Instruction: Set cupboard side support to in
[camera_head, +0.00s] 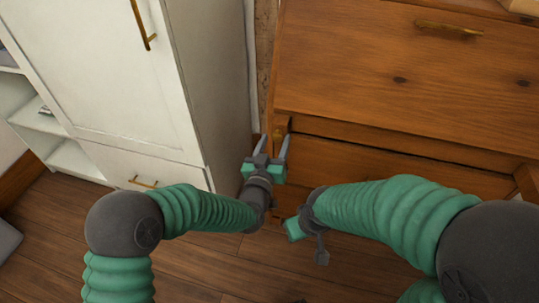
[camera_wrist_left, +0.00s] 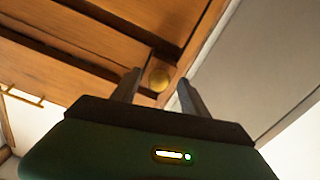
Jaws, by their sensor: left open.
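The wooden cupboard (camera_head: 400,75) stands at the right in the head view.
A white cabinet (camera_head: 110,70) with brass handles stands close on the left, with a narrow gap beside the wooden cupboard. Another wooden support end (camera_head: 527,182) shows at the right edge. The wooden floor (camera_head: 190,262) is mostly clear.

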